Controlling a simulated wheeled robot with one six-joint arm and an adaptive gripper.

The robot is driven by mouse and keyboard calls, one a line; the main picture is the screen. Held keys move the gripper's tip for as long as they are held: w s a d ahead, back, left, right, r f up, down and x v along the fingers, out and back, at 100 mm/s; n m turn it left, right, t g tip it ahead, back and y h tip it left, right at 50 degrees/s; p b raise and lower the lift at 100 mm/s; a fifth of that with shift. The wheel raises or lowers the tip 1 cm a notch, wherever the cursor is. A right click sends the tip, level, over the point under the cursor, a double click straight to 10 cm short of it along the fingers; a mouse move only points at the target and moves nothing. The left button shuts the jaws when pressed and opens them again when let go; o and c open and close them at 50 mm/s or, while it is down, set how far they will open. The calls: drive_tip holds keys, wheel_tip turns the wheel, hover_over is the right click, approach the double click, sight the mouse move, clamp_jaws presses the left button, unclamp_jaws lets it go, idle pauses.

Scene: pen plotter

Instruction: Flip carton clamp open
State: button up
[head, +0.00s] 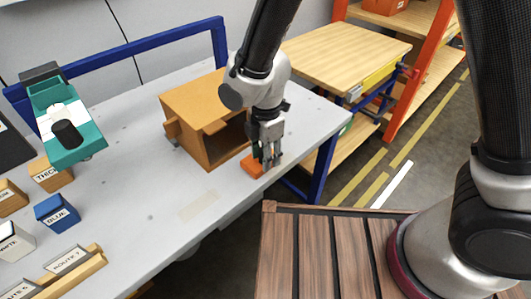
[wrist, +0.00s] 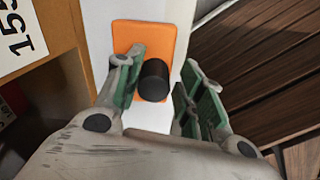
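The brown carton (head: 190,105) stands on the grey table with its open side facing right and front. An orange plate (head: 252,166) lies flat beside its opening; I take it for the carton clamp. In the wrist view the orange plate (wrist: 128,38) carries a black round knob (wrist: 155,80). My gripper (head: 268,160) points down over the plate. In the wrist view my gripper (wrist: 165,95) is open, with the knob between its green-padded fingers. The left finger is close to the knob; I cannot tell if they touch. A gap shows on the right.
A teal device (head: 72,140) with a black knob stands at the left. Labelled blocks, one of them blue (head: 57,213), sit in front of it. The table's right edge is close to my gripper. A wooden slatted surface (head: 320,255) is at the front.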

wheel_tip(320, 180, up, 12)
idle(0.5)
idle(0.3)
drive_tip(key=s+d+r+m+t, duration=0.1)
drive_tip(key=d+r+m, duration=0.4)
drive_tip(key=d, duration=0.8)
drive_tip(key=s+d+r+m+t, duration=0.2)
drive_tip(key=d+r+m, duration=0.3)
drive_tip(key=d+m, duration=0.7)
drive_tip(key=s+d+r+m+t, duration=0.1)
drive_tip(key=s+d+r+m, duration=0.3)
drive_tip(key=d, duration=1.1)
wheel_tip(320, 180, up, 2)
drive_tip(key=m, duration=0.4)
drive_tip(key=shift+d, duration=0.15)
drive_tip(key=shift+r, duration=0.1)
